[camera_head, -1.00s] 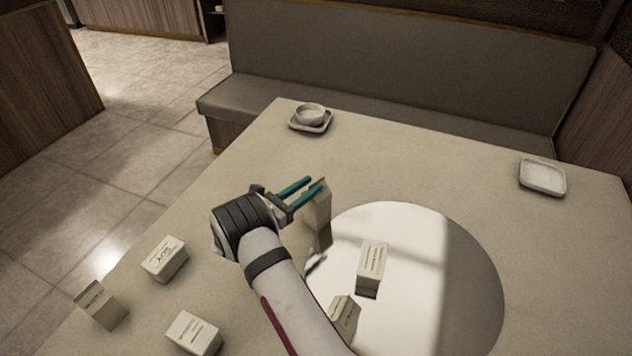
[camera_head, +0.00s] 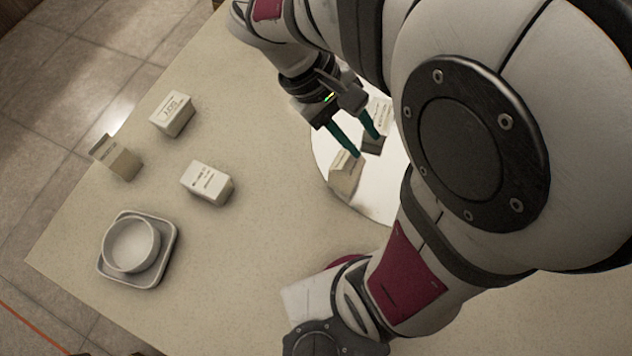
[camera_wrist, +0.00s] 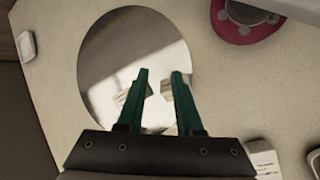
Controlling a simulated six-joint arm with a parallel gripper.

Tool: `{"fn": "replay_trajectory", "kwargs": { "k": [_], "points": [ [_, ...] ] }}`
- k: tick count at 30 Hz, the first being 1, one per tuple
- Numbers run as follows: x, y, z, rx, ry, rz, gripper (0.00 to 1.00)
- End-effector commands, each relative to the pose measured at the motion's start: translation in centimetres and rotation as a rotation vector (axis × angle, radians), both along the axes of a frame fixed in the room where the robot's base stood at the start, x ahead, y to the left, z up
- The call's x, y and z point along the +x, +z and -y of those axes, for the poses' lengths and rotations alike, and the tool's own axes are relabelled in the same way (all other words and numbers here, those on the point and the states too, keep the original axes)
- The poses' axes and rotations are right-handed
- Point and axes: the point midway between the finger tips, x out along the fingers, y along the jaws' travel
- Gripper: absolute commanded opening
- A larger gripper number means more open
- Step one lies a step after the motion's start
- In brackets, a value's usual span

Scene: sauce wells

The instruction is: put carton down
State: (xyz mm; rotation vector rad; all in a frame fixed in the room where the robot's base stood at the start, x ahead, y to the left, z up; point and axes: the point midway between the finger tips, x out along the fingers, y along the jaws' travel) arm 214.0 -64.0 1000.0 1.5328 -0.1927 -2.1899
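My gripper (camera_head: 359,146) hangs over a round, shiny disc set on the table, its two teal fingers pointing down and apart. In the wrist view the fingers (camera_wrist: 161,76) also stand apart, and I see nothing held between them. One carton (camera_head: 342,180) stands on the disc by the left fingertip. A second carton (camera_head: 380,108) is partly hidden behind the right finger. In the wrist view, parts of pale cartons show beyond the fingers. Whether a fingertip touches a carton I cannot tell.
A soy-labelled carton (camera_head: 171,115), an open-topped carton (camera_head: 117,160) and a white carton (camera_head: 207,184) stand on the table at left. A round bowl (camera_head: 131,245) sits on a square dish (camera_head: 166,258).

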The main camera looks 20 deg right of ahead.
Motion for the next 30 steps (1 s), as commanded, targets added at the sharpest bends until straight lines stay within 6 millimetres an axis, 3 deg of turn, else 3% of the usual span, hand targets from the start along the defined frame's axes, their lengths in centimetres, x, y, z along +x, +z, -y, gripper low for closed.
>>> {"fn": "replay_trajectory", "kwargs": {
  "k": [1,3,6,10,16,17,20,27,30],
  "points": [
    [-2.8,0.3,-1.7,0.104,-0.161,0.103,0.35],
    [-5.8,0.1,-4.7,0.251,-0.387,0.220,0.35],
    [-7.8,-0.1,-7.9,0.398,-0.613,0.324,0.35],
    [-8.5,-0.2,-9.7,0.479,-0.736,0.371,0.35],
    [-8.5,-0.2,-9.8,0.484,-0.742,0.370,0.35],
    [-8.5,-0.2,-9.8,0.484,-0.741,0.370,0.40],
    [-7.2,0.6,-9.1,0.498,-0.630,0.364,0.58],
    [0.6,4.7,-2.2,0.535,0.184,0.250,1.00],
    [2.3,5.6,0.2,0.533,0.414,0.190,1.00]
  ]
}}
